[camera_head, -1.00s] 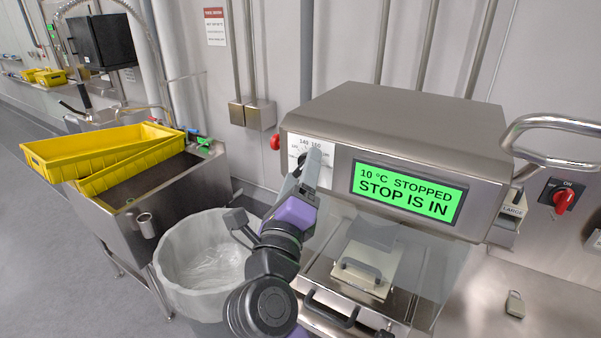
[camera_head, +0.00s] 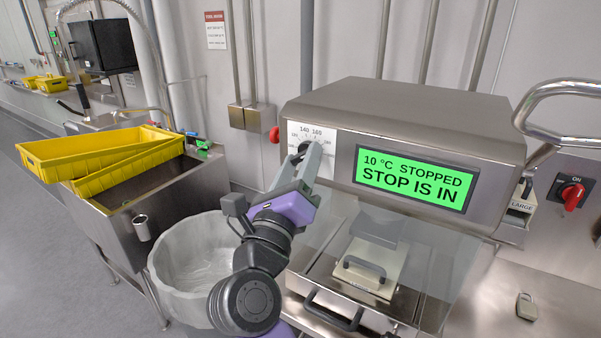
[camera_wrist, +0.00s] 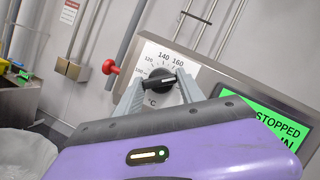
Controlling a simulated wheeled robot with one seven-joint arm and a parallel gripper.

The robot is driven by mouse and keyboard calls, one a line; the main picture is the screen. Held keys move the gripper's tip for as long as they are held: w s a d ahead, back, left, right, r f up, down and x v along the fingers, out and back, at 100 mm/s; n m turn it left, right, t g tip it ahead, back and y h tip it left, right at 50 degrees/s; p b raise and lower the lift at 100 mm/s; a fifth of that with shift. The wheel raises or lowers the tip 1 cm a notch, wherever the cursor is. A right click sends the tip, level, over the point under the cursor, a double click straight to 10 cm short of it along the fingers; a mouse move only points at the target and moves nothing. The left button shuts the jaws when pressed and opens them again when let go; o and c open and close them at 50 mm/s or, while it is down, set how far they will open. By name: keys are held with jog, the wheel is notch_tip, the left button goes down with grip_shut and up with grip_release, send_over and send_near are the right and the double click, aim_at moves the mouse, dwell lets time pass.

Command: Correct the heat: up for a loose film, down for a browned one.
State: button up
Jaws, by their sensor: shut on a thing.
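The heat dial is a white plate (camera_head: 318,134) with a black knob on the left front of the steel machine (camera_head: 420,110). In the wrist view the black knob (camera_wrist: 158,79) sits between my fingertips, below marks such as 120, 140 and 160 and above "°C". My gripper (camera_wrist: 160,88) is shut on the knob, a grey finger at each side. In the head view my gripper (camera_head: 308,156) hides part of the dial. The green display (camera_head: 416,178) reads "10 °C STOPPED" and "STOP IS IN". No film is clearly visible.
A red button (camera_head: 275,134) sticks out at the machine's left side. A lined bin (camera_head: 190,262) stands below my arm, beside a steel sink with yellow crates (camera_head: 100,150). A curved steel handle (camera_head: 560,90) and a red ON switch (camera_head: 573,194) are at the right.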

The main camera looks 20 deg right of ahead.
jog(key=o, duration=1.4)
jog(key=shift+c, duration=0.2)
jog(key=shift+s+a, duration=0.1)
jog(key=b+v, duration=0.1)
jog(key=v, duration=0.6)
jog(key=shift+s+a+f, duration=0.15)
jog(key=shift+s+a, duration=0.05)
jog(key=shift+s, duration=0.05)
